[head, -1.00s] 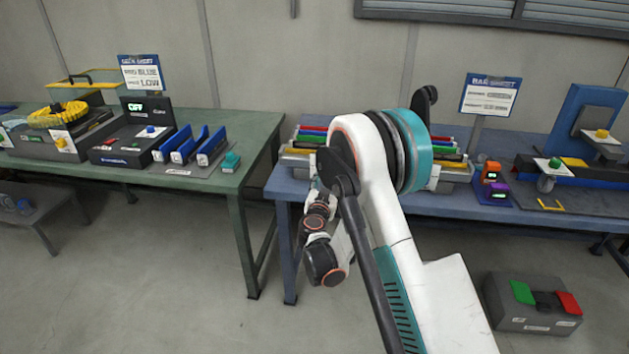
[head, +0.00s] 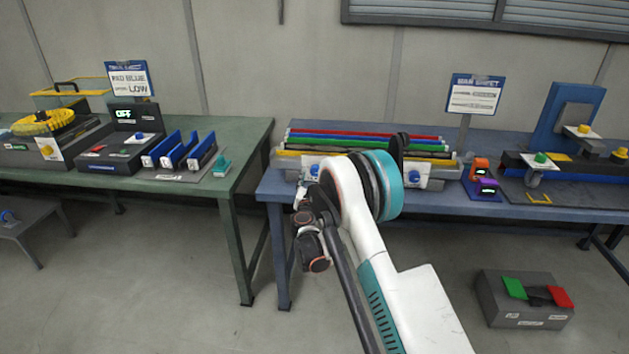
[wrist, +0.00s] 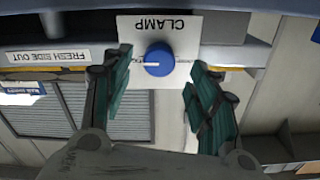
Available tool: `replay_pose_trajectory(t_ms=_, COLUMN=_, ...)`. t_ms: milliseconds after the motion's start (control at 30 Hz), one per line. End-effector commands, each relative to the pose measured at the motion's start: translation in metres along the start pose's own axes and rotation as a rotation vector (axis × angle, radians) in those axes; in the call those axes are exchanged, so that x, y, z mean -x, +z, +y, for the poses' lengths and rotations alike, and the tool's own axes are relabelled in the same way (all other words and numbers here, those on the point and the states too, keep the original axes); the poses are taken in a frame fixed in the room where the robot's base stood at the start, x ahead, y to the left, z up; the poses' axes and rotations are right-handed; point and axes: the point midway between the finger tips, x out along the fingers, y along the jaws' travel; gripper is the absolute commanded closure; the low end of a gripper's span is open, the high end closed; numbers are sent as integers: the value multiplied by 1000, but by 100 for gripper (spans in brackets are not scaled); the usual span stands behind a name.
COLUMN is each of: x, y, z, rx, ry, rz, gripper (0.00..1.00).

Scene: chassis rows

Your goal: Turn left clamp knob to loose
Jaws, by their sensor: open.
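A blue round clamp knob (wrist: 159,59) sits on a white plate marked CLAMP (wrist: 187,28), upside down in the wrist view. The knob's white pointer mark points to the picture's left. My gripper (wrist: 155,75) is open, with one teal-padded finger on each side of the knob. I cannot tell whether the fingers touch it. In the head view, the left clamp knob (head: 314,170) shows at the front left of the bar rack, beside my arm. The right clamp knob (head: 414,176) is right of my arm. My fingertips are not clear in the head view.
Coloured bars (head: 365,136) lie in the rack on the blue table (head: 520,210). Orange and purple devices (head: 481,177) stand to the right. A green table (head: 235,165) is at the left. A grey box with green and red pads (head: 525,312) is on the floor.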

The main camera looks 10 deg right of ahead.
Motion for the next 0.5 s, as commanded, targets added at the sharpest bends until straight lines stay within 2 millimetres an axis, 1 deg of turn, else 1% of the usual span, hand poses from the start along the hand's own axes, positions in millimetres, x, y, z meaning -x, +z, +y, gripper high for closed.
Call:
replay_pose_trajectory(t_ms=33, x=-9, y=2, z=1, rx=0, ry=1, rz=0, gripper=46)
replay_pose_trajectory(t_ms=100, x=-18, y=2, z=1, rx=0, ry=1, rz=0, gripper=46)
replay_pose_trajectory(t_ms=200, x=-27, y=1, z=1, rx=0, ry=0, rz=0, gripper=46)
replay_pose_trajectory(t_ms=333, x=-33, y=0, z=0, rx=0, ry=0, rz=0, gripper=46)
replay_pose_trajectory(t_ms=500, x=-34, y=0, z=0, rx=0, ry=0, rz=0, gripper=46)
